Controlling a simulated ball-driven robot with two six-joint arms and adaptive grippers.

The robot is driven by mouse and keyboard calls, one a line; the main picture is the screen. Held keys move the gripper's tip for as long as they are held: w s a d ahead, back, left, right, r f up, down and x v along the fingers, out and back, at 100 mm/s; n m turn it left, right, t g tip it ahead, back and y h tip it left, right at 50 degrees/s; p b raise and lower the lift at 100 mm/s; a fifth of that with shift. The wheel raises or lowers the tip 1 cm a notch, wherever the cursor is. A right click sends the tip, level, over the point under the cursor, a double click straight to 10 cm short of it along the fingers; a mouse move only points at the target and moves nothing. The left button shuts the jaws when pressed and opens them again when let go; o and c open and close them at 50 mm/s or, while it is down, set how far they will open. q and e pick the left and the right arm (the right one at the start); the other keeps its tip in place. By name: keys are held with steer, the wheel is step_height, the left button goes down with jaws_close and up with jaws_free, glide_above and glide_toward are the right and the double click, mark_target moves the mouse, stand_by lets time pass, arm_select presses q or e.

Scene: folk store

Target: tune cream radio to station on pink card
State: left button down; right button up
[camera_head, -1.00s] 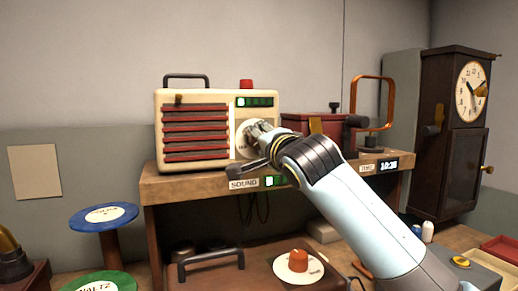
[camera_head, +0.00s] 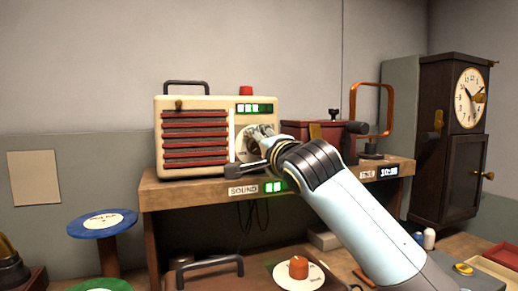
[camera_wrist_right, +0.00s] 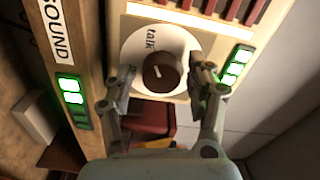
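The cream radio (camera_head: 195,104) with red slats stands on a wooden shelf, and part of it shows in the right wrist view (camera_wrist_right: 195,18). Its white dial (camera_wrist_right: 138,40) reads "talk" and carries a brown knob (camera_wrist_right: 160,72) with a pale pointer mark. My right gripper (camera_wrist_right: 160,82) is at the dial, its fingers on either side of the knob with visible gaps; in the head view it (camera_head: 262,158) partly hides the dial. The radio's green meter (camera_head: 254,108) shows several lit bars. No clearly pink card is visible; a blank beige card (camera_head: 35,178) hangs on the wall. My left gripper is out of view.
The shelf (camera_head: 200,191) has a SOUND label and green lights (camera_head: 274,187). A red box (camera_head: 310,140) with a copper handle stands right of the radio. A clock (camera_head: 450,140) is farther right. Below are an orange knob (camera_head: 298,266) and blue disc stand (camera_head: 102,222).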

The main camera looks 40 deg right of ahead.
steer(key=shift+s+a, duration=0.1)
steer(key=v, duration=1.1)
steer(key=shift+s, duration=0.35)
steer(key=shift+a, duration=0.1)
